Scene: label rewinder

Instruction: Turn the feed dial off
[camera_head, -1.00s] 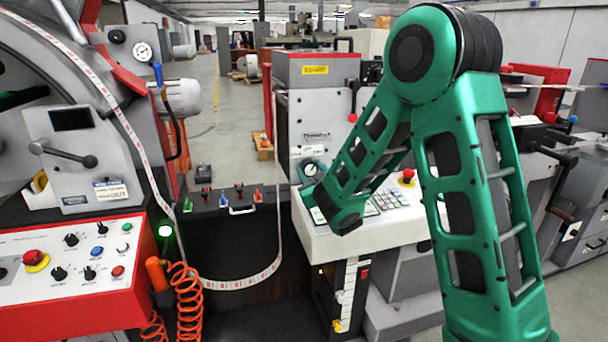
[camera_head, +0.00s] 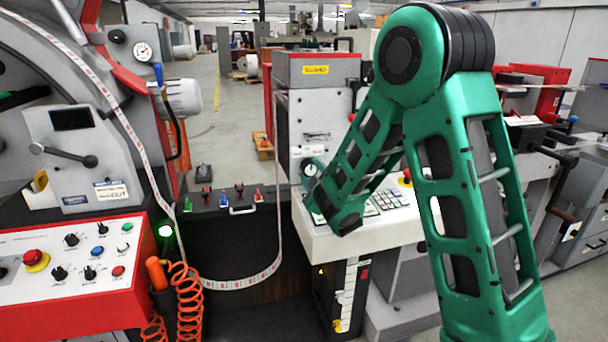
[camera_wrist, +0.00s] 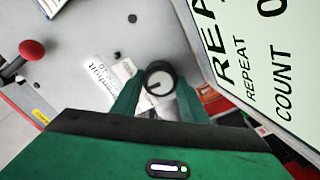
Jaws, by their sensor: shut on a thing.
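The feed dial (camera_wrist: 159,77) is a round knob with a dark rim and a pale face with a short dark mark, in the middle of the wrist view. My gripper (camera_wrist: 158,96) is shut on it, one green finger on each side. The mark points to the lower left in the wrist picture. In the head view, a round dial (camera_head: 311,168) shows on the grey machine, just left of my forearm. My fingers are mostly hidden there by my own arm.
A display (camera_wrist: 270,60) reading "REPEAT COUNT" lies close on the right of the wrist view. A red-knobbed lever (camera_wrist: 30,50) stands at the left. In the head view, a keypad (camera_head: 385,200) lies beside my forearm, and a paper web (camera_head: 279,200) hangs left of the dial.

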